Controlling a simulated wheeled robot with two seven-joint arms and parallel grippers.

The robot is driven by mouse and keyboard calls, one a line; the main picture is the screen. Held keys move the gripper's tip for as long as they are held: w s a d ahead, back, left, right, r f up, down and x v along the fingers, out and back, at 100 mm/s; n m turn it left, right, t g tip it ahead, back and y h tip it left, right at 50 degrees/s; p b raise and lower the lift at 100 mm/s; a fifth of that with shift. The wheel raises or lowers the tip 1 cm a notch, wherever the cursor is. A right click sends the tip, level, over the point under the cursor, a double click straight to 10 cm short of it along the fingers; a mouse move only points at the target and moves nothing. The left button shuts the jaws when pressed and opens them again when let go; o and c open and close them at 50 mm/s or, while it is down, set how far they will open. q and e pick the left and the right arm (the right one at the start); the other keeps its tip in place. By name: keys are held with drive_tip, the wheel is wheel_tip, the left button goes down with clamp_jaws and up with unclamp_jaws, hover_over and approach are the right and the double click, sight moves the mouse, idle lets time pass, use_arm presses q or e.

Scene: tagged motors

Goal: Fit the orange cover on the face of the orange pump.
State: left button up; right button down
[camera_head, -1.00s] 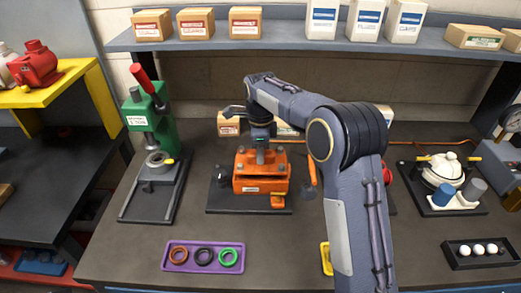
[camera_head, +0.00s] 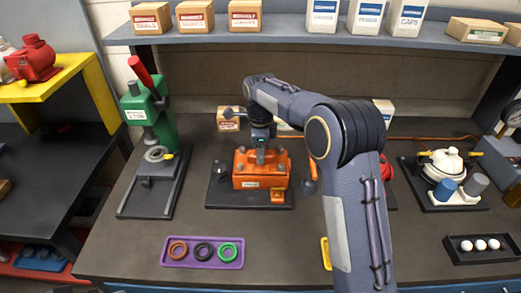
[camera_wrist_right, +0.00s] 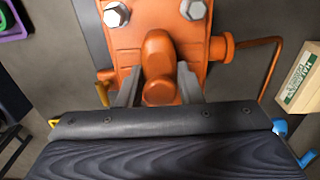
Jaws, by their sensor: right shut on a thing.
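The orange pump (camera_head: 250,182) sits on a dark base plate (camera_head: 222,198) in the middle of the bench. My right gripper (camera_head: 261,157) points down over its top. In the right wrist view, its two grey fingers (camera_wrist_right: 160,92) close on the rounded orange boss of the orange cover (camera_wrist_right: 158,62). Silver bolt heads (camera_wrist_right: 117,14) stand on the orange face beyond the boss. The cover appears to lie against the pump; I cannot tell whether it is fully seated, since my gripper hides part of the join. My left gripper is out of view.
A green press (camera_head: 148,110) stands to the left. A purple tray (camera_head: 203,262) with three rings lies in front. An orange-handled tool (camera_head: 312,170) is just right of the pump. A white-lidded pot (camera_head: 446,163) and a black tray (camera_head: 462,254) with white balls are farther right.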

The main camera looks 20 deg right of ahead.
drive_tip(key=shift+f, duration=0.2)
drive_tip(key=c, duration=1.1)
unclamp_jaws()
drive_tip(key=shift+o, duration=0.9)
drive_tip(key=shift+f, duration=0.1)
wheel_tip(320, 180, up, 6)
drive_tip(key=p, duration=0.5)
drive_tip(key=shift+p, duration=0.3)
